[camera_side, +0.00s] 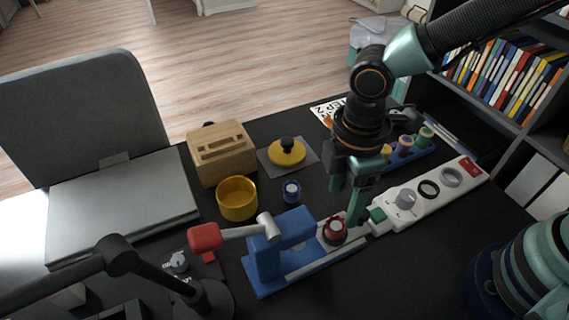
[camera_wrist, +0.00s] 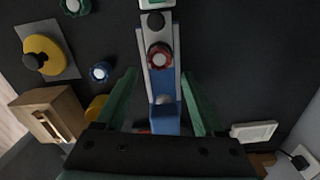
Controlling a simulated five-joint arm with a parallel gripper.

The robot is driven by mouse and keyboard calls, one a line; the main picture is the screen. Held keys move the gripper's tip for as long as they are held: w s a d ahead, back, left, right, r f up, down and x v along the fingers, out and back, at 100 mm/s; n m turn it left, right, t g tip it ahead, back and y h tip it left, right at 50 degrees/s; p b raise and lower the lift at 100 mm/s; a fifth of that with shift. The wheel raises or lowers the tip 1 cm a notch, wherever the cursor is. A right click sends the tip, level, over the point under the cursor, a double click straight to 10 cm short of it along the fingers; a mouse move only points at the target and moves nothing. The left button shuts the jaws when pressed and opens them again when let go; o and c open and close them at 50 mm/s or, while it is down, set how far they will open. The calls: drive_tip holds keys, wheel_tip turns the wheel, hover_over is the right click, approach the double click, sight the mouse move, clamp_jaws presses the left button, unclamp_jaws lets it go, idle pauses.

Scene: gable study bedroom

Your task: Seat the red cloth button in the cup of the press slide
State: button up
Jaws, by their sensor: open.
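The red cloth button (camera_side: 335,231) is a red-rimmed round piece with a pale centre. It rests on the grey slide of the blue press (camera_side: 268,262), near the slide's right end. The wrist view shows the button (camera_wrist: 160,57) on the slide (camera_wrist: 147,80) from above; whether it sits fully down in the cup, I cannot tell. My gripper (camera_side: 345,207) is open and empty, pointing down above the button. In the wrist view its green fingers (camera_wrist: 159,75) spread either side of the press, with the button just beyond the tips.
The press lever has a red handle (camera_side: 206,237). A white bar (camera_side: 415,200) with a dial and rings adjoins the slide's right end. A blue button (camera_side: 291,191), yellow bowl (camera_side: 237,208), wooden box (camera_side: 221,160), yellow disc (camera_side: 287,154) and spools (camera_side: 405,147) stand behind.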

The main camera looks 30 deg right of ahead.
drive_tip(key=w+d+r+m+t, duration=0.1)
drive_tip(key=d+r+m+t, duration=0.1)
drive_tip(key=d+r+m, duration=0.5)
drive_tip(key=w+d+r+m+t, duration=0.2)
drive_tip(key=d+r+m, duration=0.5)
drive_tip(key=d, duration=0.8)
drive_tip(key=shift+w+d+m+t, duration=0.2)
drive_tip(key=shift+w+m+t, duration=0.05)
drive_tip(key=shift+m+t, duration=0.6)
